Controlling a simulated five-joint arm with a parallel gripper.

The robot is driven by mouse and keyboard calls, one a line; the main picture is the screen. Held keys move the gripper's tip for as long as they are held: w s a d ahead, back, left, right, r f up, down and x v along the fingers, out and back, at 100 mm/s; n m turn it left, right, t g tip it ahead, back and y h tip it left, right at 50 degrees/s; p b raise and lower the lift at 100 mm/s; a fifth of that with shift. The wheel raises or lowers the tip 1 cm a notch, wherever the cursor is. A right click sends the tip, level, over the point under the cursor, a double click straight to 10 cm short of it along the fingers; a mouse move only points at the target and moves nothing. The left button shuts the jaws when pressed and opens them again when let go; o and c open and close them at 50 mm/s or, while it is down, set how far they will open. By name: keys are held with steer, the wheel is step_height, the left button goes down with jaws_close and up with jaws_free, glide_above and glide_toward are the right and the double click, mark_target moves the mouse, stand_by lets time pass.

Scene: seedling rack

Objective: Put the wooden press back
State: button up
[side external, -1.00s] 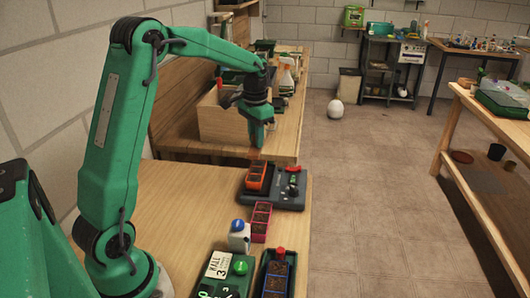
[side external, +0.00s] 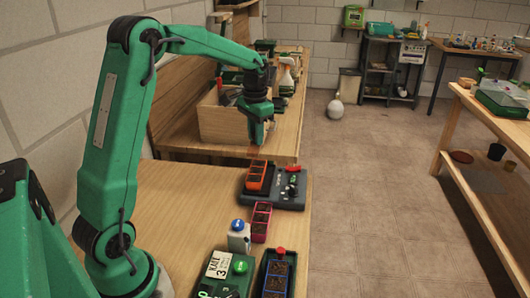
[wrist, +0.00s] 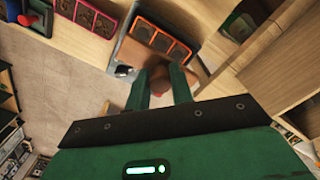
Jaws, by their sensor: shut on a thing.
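My gripper (side external: 257,140) hangs above the far edge of the near bench. It is shut on the wooden press, a small brown thing whose end (side external: 254,153) shows just below the fingertips. In the wrist view, my gripper's two green fingers (wrist: 160,88) stand either side of the reddish-brown press (wrist: 158,76). Most of the press is hidden by the fingers. An orange-rimmed tray of soil cells (side external: 257,177) sits below the gripper and apart from it, and shows in the wrist view (wrist: 163,40).
The orange tray sits on a dark base (side external: 288,200) with a red knob and green part. A wooden box (side external: 222,122) is behind. The near bench's left side is clear.

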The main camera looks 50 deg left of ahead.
steer(key=shift+s+d, duration=0.35)
steer(key=shift+s, duration=0.1)
steer(key=s+d+f, duration=0.2)
steer(key=s+d, duration=0.5)
steer(key=s, duration=0.5)
steer(key=shift+s+d+f, duration=0.3)
steer(key=shift+s+d, duration=0.1)
steer(key=shift+f, duration=0.25)
steer(key=shift+f, duration=5.65)
steer(key=shift+f, duration=0.6)
steer(key=o, duration=0.9)
steer(key=shift+o, duration=0.2)
steer(key=shift+r, duration=0.15)
